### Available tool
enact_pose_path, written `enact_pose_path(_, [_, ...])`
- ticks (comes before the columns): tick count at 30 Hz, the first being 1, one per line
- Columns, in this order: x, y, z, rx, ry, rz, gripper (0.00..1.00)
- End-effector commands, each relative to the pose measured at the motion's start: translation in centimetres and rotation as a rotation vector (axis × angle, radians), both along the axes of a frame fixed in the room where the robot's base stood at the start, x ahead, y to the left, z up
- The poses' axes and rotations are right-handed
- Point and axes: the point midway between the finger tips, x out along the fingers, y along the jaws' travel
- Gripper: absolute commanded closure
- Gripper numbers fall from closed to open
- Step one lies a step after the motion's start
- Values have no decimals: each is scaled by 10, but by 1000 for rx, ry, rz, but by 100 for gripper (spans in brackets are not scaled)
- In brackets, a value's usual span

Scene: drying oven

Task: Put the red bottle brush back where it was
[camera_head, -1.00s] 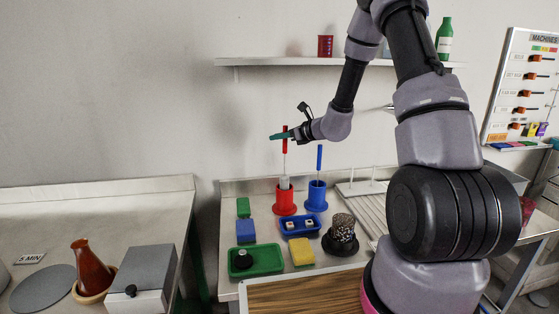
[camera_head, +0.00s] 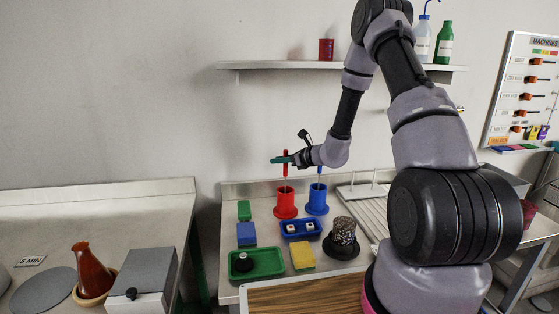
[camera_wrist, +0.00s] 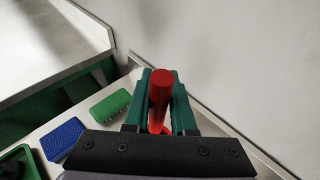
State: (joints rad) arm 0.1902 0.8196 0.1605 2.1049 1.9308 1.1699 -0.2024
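The red bottle brush (camera_head: 285,170) stands upright in the red holder (camera_head: 286,203), with its bristle end down inside and hidden by the holder wall. My gripper (camera_head: 281,159) is around the brush's red handle near its top. In the wrist view the handle (camera_wrist: 161,95) sits between the two green fingers, which appear closed on it. A blue brush (camera_head: 319,176) stands in the blue holder (camera_head: 317,199) just to the right, partly behind my wrist.
A drying rack (camera_head: 362,196) is to the right. A wall shelf (camera_head: 290,65) is above.

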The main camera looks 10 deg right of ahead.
Motion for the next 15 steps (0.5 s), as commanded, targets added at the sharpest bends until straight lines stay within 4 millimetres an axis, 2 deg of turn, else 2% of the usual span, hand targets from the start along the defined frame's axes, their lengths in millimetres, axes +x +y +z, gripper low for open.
enact_pose_path(2, [0,0,1,-1,-1,0,50])
enact_pose_path(12, [0,0,3,-1,-1,0,50])
enact_pose_path(15, [-6,-6,7,-1,-1,-1,50])
